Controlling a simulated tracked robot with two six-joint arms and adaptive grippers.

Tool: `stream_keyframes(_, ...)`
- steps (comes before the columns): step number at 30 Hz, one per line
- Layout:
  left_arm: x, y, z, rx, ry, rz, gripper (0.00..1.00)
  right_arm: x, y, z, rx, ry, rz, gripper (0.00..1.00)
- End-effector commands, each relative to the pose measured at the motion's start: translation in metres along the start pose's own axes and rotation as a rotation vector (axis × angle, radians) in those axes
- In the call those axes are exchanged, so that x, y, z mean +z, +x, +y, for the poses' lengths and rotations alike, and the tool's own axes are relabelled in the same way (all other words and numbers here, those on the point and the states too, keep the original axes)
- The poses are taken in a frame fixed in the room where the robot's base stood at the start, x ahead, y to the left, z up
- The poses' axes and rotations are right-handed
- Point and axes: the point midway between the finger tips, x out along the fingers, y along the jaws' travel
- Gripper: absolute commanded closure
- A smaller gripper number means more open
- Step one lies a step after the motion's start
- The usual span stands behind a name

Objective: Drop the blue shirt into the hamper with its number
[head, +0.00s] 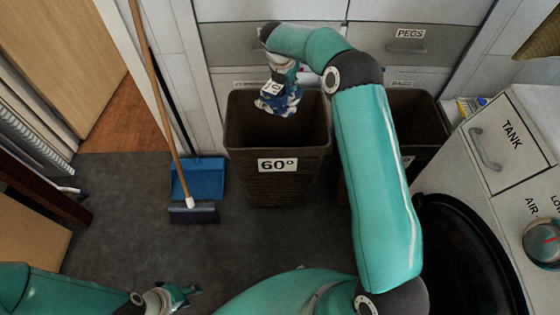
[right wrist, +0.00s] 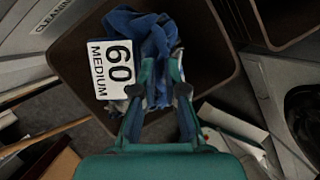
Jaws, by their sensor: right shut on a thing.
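The blue shirt (head: 281,104) is a crumpled bundle with a white tag; in the right wrist view (right wrist: 150,35) the tag (right wrist: 118,70) reads "60 MEDIUM". My right gripper (right wrist: 170,88) is shut on the shirt; in the head view it hangs from the arm at the back. The shirt is over the mouth of the brown hamper marked 60° (head: 252,151), towards its back side. The exact height above the rim is hard to tell. My left gripper (head: 186,296) is low at the left, empty, with its fingers apart.
A second brown hamper (head: 425,120) stands to the right, its label mostly hidden by my right arm. A broom (head: 165,100) and blue dustpan (head: 200,178) are left of the 60° hamper.

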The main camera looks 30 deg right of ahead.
Motion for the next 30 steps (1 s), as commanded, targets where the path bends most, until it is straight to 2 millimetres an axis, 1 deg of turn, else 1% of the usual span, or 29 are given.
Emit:
stream_keyframes(1,0.000,0.010,-0.004,0.000,0.000,0.000,0.60,-0.004,0.009,0.000,0.001,0.001,-0.001,1.00)
stream_keyframes(6,0.000,0.030,-0.011,0.000,0.000,0.000,0.60,-0.011,0.027,0.001,0.001,0.002,-0.001,1.00)
stream_keyframes(12,0.000,0.047,-0.017,0.000,0.000,0.000,0.60,-0.018,0.042,0.001,0.001,0.002,-0.001,1.00)
stream_keyframes(16,0.000,0.051,-0.018,0.000,0.000,0.000,0.60,-0.019,0.044,0.001,0.001,0.002,-0.001,1.00)
stream_keyframes(24,0.000,0.050,-0.018,0.000,0.000,0.000,0.60,-0.019,0.043,0.001,0.001,0.002,0.000,1.00)
stream_keyframes(25,0.000,0.050,-0.018,0.000,0.000,0.000,0.60,-0.019,0.043,0.001,0.001,0.002,0.000,0.84)
stream_keyframes(29,0.000,0.050,-0.018,0.000,0.000,0.000,0.60,-0.019,0.043,0.001,0.000,0.001,0.000,0.63)
stream_keyframes(30,0.000,0.050,-0.018,0.000,0.000,0.000,0.60,-0.019,0.043,0.001,0.000,0.001,0.000,0.60)
